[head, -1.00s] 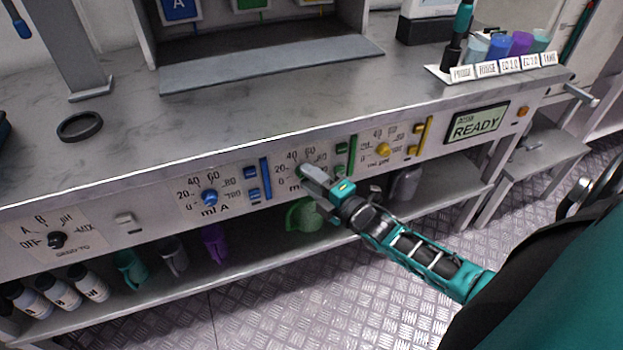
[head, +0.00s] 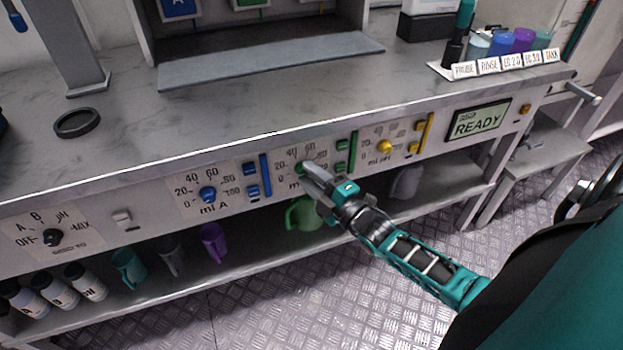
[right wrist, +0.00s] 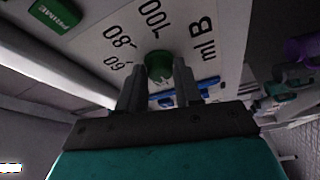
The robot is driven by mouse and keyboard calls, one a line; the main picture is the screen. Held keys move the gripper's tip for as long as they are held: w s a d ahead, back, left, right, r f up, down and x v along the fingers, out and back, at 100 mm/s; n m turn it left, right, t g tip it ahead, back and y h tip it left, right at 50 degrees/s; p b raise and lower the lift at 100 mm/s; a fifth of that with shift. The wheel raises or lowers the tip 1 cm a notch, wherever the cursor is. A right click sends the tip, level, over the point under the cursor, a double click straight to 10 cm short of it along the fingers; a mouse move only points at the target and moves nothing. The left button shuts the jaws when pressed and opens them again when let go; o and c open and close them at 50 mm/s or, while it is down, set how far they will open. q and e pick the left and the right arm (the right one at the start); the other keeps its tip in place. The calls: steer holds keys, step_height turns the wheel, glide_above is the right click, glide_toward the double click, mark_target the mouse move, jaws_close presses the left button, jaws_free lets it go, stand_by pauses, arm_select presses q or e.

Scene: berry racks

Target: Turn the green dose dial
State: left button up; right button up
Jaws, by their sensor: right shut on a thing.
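The green dose dial (right wrist: 160,62) sits on the front panel with a printed scale and "ml B" beside it. In the head view the dial (head: 301,167) is mostly hidden behind my right gripper (head: 309,171). In the right wrist view the two fingers of my right gripper (right wrist: 158,85) stand on either side of the dial and are shut on it. My left gripper is not in view.
The blue dial (head: 208,195) is to the left on the panel and the yellow dial (head: 385,147) to the right. A green jug (head: 303,214) stands on the shelf below. A display (head: 479,122) reads "READY". The counter front is mostly clear.

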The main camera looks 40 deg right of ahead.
steer(key=shift+f+m+t+b, duration=0.25)
steer(key=shift+m+t+b, duration=0.05)
steer(key=shift+m, duration=0.6)
steer(key=m+t+b, duration=0.1)
steer(key=m, duration=0.2)
steer(key=shift+h, duration=0.4)
steer(key=shift+a+m+h, duration=0.1)
steer(key=shift+m+h, duration=0.3)
steer(key=shift+m, duration=0.4)
steer(key=shift+t, duration=0.3)
steer(key=o, duration=1)
